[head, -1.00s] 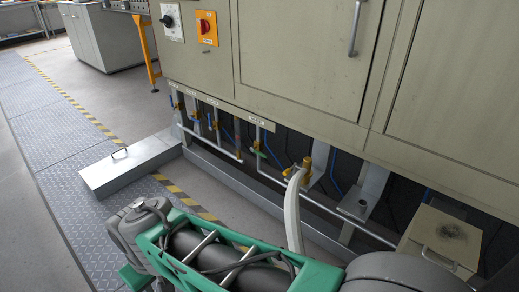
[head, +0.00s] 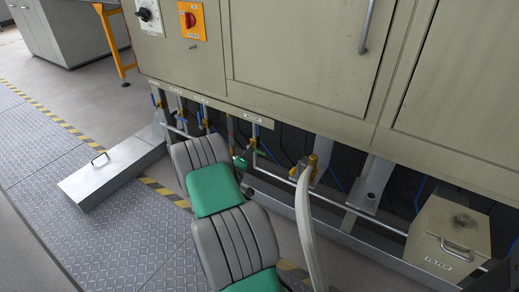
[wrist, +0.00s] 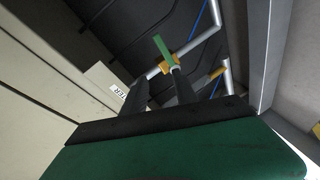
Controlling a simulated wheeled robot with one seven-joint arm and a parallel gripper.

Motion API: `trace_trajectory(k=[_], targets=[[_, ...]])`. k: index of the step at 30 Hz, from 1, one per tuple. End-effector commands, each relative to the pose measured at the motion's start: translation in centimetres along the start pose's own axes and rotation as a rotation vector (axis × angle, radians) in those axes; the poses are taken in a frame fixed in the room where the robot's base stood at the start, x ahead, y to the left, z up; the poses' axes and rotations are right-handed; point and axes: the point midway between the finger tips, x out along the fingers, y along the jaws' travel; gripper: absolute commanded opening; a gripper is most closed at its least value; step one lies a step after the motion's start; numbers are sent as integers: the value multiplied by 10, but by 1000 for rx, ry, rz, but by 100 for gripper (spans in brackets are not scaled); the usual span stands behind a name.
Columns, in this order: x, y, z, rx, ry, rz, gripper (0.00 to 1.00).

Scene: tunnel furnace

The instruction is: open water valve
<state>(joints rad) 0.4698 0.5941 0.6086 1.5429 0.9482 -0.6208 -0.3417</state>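The valve with a green handle (head: 240,162) sits on a pipe under the furnace's lower edge in the head view. In the wrist view its green lever (wrist: 163,46) stands tilted on a brass body (wrist: 167,66), just ahead of my fingers. A white label (wrist: 119,90) with the letters "TER" is beside it. My gripper (wrist: 160,78) is open, its two dark fingers apart and pointing at the valve. I see no clear contact with the lever. In the head view my arm hides most of the gripper.
Other valves with blue and orange handles (head: 181,117) line the pipes to the left. A brass fitting (head: 313,164) with a pale hose (head: 306,213) is to the right. A filter box (head: 449,235) stands at far right. A metal ramp box (head: 110,173) lies on the floor.

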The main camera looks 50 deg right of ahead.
Motion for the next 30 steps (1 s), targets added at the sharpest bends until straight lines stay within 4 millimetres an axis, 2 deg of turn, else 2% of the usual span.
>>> trace_trajectory(k=[1,3,6,11,18,21,24,30], targets=[[11,-6,20,-97,27,54,35],[17,-12,34,-217,81,122,35],[18,-22,45,-329,136,172,35],[29,-25,45,-370,162,194,35],[73,-18,37,-365,162,194,35],[86,-17,34,-367,161,192,35],[93,-15,31,-367,163,191,35],[93,-15,30,-367,164,190,35]])
